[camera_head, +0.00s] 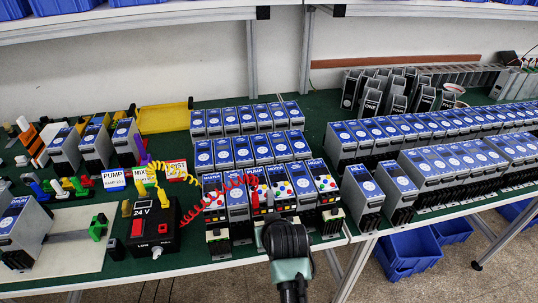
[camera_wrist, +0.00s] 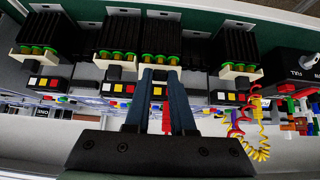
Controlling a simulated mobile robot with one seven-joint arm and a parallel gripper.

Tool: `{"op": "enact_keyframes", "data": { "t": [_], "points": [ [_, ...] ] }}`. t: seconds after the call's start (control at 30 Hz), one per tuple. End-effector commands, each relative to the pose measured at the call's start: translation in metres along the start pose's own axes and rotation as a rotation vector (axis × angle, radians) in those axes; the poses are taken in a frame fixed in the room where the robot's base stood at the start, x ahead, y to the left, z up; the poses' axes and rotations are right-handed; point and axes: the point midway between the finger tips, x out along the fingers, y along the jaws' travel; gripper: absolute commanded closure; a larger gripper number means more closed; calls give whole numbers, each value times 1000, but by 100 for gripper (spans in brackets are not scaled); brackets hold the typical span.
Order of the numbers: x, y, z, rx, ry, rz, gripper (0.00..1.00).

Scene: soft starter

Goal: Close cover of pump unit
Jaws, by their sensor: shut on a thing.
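In the head view, a front row of soft starter units (camera_head: 237,198) with blue tops stands along the bench edge, some with small coloured panels. My gripper (camera_wrist: 162,78) reaches up in the wrist view, its two dark fingers close together at the front of a middle unit (camera_wrist: 150,42). It is shut on a part there, which looks like that unit's cover; the held part is mostly hidden. A coloured panel (camera_wrist: 157,92) shows between the fingers. In the head view my wrist hides the fingertips.
A black 24 V box (camera_head: 152,229) with red and yellow coiled leads stands left of the front row. More units stand close behind. Blue bins (camera_head: 408,252) sit below the right table.

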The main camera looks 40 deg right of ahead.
Motion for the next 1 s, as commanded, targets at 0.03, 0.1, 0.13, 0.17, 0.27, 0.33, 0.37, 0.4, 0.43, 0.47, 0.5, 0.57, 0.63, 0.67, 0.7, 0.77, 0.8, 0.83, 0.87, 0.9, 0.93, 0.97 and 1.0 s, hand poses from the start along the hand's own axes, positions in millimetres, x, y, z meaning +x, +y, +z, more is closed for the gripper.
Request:
{"op": "enact_keyframes", "data": {
  "t": [0.03,0.1,0.13,0.17,0.27,0.33,0.37,0.4,0.43,0.47,0.5,0.57,0.63,0.67,0.7,0.77,0.8,0.83,0.87,0.9,0.93,0.97,1.0],
  "points": [
    [-4,0,-6,0,-35,-1,100],
    [-3,0,-7,0,-80,-1,100],
    [-2,0,-8,0,-99,-1,100],
    [-2,0,-8,-1,-117,-1,100],
    [0,-1,-9,-1,-166,-1,100],
    [1,-1,-9,-1,-195,-2,100],
    [1,-1,-9,-1,-206,-2,100],
    [2,-1,-9,-1,-216,-1,100],
    [2,0,-9,0,-225,-1,100],
    [2,0,-9,-1,-232,-1,100],
    [3,0,-9,-1,-240,-1,100],
    [3,0,-9,-1,-249,0,100],
    [4,0,-9,-1,-255,0,100],
    [4,0,-9,0,-257,0,100],
    [4,0,-8,0,-258,0,100],
    [4,0,-8,-1,-259,0,100],
    [4,0,-8,-1,-259,0,100],
    [4,0,-8,0,-259,0,100],
    [4,0,-8,0,-259,0,100],
    [4,0,-8,0,-259,0,100],
    [4,0,-8,0,-259,0,100],
    [4,0,-8,-1,-259,0,100],
    [4,0,-8,0,-259,0,100]
  ]
}}
